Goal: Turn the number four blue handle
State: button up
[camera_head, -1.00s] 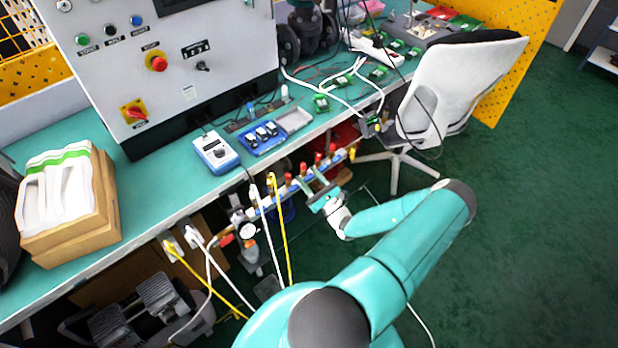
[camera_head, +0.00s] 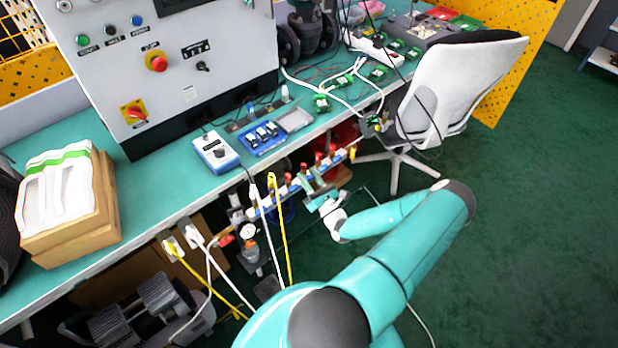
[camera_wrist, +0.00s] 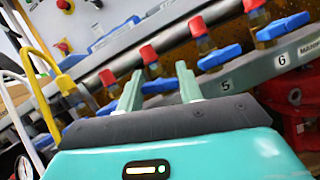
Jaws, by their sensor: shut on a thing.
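A row of blue handles sits on a pipe manifold under the bench edge. In the wrist view, my gripper (camera_wrist: 158,82) has one finger on each side of a blue handle (camera_wrist: 160,86) below a red cap (camera_wrist: 148,54). A further blue handle (camera_wrist: 108,108) is partly hidden by the left finger. In the head view, my gripper (camera_head: 314,193) is at the manifold.
A yellow hose (camera_head: 279,235) and a white hose hang left of my gripper. A pressure gauge (camera_head: 248,232) is at the manifold's left end. The bench (camera_head: 180,185) overhangs above, with a blue-white meter (camera_head: 215,152). A white chair (camera_head: 455,85) stands right; open green floor lies beyond my arm.

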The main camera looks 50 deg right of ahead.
jog(key=o, duration=0.7)
jog(key=v, duration=1.4)
